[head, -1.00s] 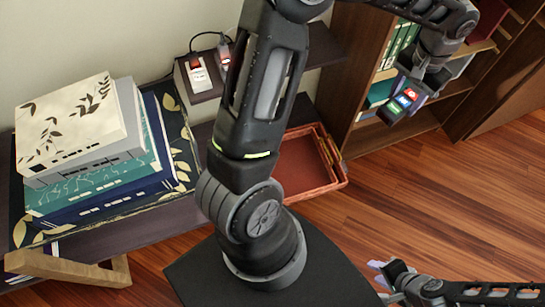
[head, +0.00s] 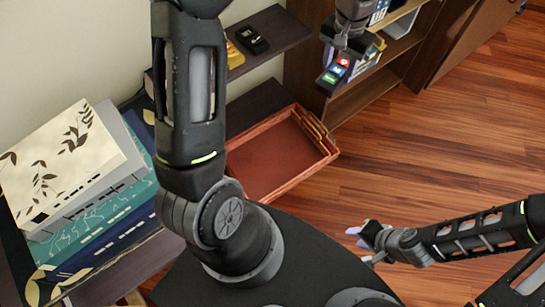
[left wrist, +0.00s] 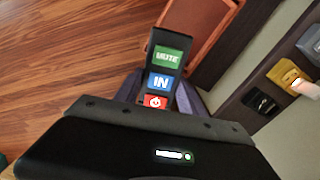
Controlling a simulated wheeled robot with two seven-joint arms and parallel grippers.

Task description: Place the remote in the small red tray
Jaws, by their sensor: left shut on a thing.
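The remote (head: 335,74) is a dark bar with red, blue and green labelled buttons. My left gripper (head: 341,52) is shut on it and holds it in the air, above and right of the tray in the head view. In the left wrist view the remote (left wrist: 165,72) sticks out beyond the gripper, its MUTE end overlapping the tray in the picture. The red tray (head: 270,160) is a shallow rectangle with a raised rim; it also shows in the left wrist view (left wrist: 207,35). My right gripper (head: 358,243) is empty and open, low over the floor.
A stack of books (head: 75,180) stands at the left. A dark wall shelf (head: 280,35) behind the tray carries a black and a yellow object. A wooden bookcase (head: 365,92) stands beyond the tray. Open wooden floor (head: 440,140) lies to the right.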

